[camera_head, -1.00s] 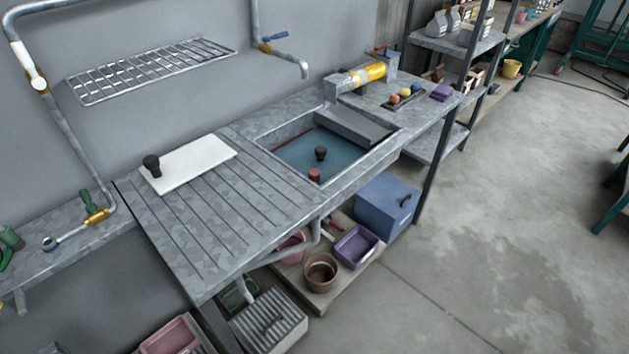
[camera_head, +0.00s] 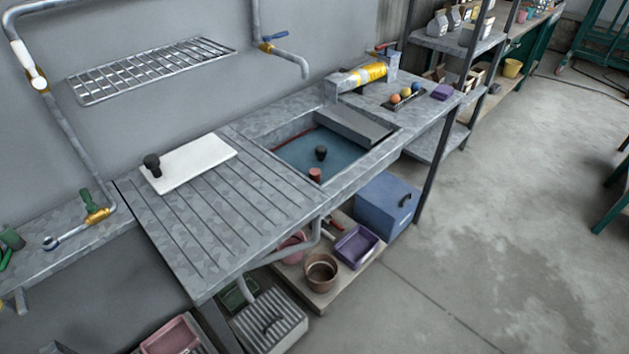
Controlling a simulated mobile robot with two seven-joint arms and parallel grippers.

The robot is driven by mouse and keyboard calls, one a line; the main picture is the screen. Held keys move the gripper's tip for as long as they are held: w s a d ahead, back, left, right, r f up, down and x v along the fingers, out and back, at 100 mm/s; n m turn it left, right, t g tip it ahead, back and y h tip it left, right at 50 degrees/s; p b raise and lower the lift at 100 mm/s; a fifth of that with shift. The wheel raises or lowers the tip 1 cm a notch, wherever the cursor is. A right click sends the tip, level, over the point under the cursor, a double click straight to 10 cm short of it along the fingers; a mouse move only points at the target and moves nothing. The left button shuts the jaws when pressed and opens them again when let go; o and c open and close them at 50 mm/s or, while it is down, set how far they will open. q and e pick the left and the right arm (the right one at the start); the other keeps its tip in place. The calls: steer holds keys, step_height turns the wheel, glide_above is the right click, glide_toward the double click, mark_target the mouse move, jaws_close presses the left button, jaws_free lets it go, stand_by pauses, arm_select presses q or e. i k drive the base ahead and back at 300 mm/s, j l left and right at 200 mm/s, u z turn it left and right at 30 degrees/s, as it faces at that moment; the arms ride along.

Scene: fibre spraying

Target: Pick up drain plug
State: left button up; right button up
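A dark, knob-topped piece (camera_head: 321,153) stands upright in the blue-floored basin of the metal sink (camera_head: 352,164); it looks like the drain plug. A short reddish cylinder (camera_head: 315,174) is near the basin's front edge, close to the dark piece. A similar black knob-shaped piece (camera_head: 152,162) stands at the left end of a white board (camera_head: 198,162) on the ribbed drainboard, so I cannot be sure which is the plug. Neither of my grippers is in view.
A wire rack (camera_head: 150,70) and a tap pipe (camera_head: 291,58) are over the counter. A yellow cylinder (camera_head: 366,75), several balls and a purple block (camera_head: 442,92) are at the right end. A blue box (camera_head: 386,207) sits below. The floor at right is open.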

mark_target(314, 173)
steer(key=i+l+u, duration=0.1)
steer(key=u, duration=0.8)
steer(key=i+l+u, duration=0.1)
steer(key=l+u, duration=1)
steer(key=l, duration=0.95)
steer(key=k+l, duration=0.1)
steer(key=l, duration=0.35)
steer(key=l+z, duration=0.15)
steer(key=l, duration=0.35)
steer(key=j+u, duration=0.2)
steer(key=j, duration=0.15)
